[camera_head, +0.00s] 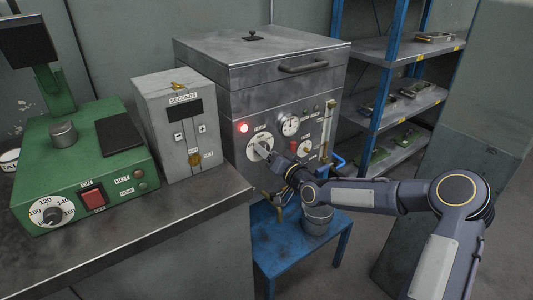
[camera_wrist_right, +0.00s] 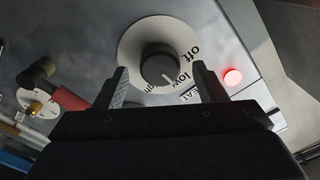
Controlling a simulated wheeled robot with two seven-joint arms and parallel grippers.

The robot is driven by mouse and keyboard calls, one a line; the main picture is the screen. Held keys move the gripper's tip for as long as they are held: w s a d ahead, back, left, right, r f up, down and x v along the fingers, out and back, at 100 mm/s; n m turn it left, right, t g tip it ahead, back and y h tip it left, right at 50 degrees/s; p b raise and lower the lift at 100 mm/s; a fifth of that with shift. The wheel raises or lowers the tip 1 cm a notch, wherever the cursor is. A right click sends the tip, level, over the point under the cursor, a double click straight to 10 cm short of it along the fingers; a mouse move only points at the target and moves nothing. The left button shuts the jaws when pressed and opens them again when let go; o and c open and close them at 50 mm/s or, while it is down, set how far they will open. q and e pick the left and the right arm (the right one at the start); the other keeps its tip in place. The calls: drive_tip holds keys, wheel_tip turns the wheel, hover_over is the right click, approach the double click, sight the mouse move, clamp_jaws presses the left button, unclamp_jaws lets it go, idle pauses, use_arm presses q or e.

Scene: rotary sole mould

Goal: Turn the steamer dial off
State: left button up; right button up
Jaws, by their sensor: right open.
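The steamer (camera_head: 262,62) is a grey metal box with a lid and handle, standing on a low blue stand. Its dial (camera_head: 253,141) is a dark knob on a round white plate. In the head view the gripper (camera_head: 266,152) partly hides the dial. My left gripper is not in view.
A red lamp (camera_head: 243,128) glows beside the dial. A gauge (camera_head: 290,125), valves and a sight tube share the panel. A timer box (camera_head: 176,125) and green machine (camera_head: 80,160) stand on the left bench.

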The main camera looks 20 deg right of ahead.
drive_tip(key=shift+x, duration=0.85)
drive_tip(key=c, duration=1)
drive_tip(key=shift+o, duration=0.2)
drive_tip(key=shift+f+n+b, duration=0.1)
drive_tip(key=shift+n+b, duration=5.9)
drive_tip(key=o, duration=1)
drive_tip(key=shift+c, duration=0.2)
